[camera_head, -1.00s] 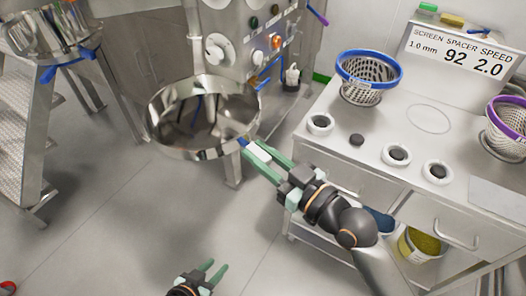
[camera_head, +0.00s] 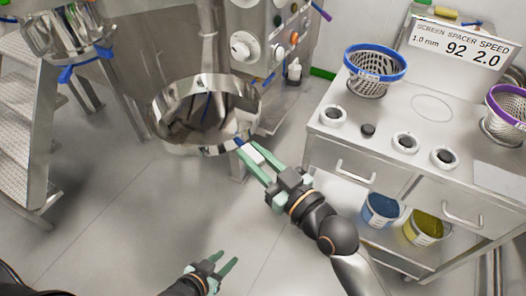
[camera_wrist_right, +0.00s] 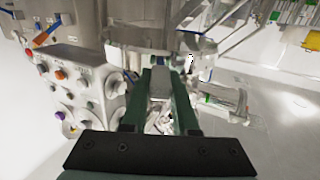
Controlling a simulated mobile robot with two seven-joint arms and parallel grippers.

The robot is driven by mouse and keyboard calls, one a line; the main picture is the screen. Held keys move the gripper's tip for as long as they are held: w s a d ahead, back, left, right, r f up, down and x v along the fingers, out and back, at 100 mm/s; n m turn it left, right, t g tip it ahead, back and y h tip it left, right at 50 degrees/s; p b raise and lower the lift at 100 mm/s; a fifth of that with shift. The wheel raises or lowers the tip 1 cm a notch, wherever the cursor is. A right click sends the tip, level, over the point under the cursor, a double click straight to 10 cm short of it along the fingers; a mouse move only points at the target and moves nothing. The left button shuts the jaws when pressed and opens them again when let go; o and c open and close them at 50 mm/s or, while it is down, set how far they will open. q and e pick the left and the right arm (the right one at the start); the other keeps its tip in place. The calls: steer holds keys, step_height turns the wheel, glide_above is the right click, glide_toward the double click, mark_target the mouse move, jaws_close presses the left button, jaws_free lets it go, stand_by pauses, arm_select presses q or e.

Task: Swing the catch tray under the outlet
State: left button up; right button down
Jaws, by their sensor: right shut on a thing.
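The catch tray (camera_head: 163,131) is a round, shiny steel bowl beside the machine in the head view. My right gripper (camera_head: 249,150) is at its near right rim, shut on a short white-and-blue handle. In the right wrist view a pale grip piece (camera_wrist_right: 160,84) sits between the green fingers. A vertical steel pipe (camera_head: 207,35) comes down above the tray and seems to line up with its middle; I cannot tell if it is the outlet. My left gripper (camera_head: 226,262) is open and empty, low over the floor.
A steel bench (camera_head: 385,105) with a blue-rimmed basket (camera_head: 373,72) and a purple-rimmed basket (camera_head: 510,108) stands at right. Pails stand on its lower shelf. Steel steps (camera_head: 25,110) stand at left. The floor between is clear.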

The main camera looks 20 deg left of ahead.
steer(key=shift+s+a, duration=0.2)
steer(key=shift+a, duration=0.2)
arm_select(q)
steer(key=shift+s+a+r, duration=0.15)
arm_select(e)
steer(key=c, duration=0.7)
jaws_free()
steer(key=shift+s, duration=0.1)
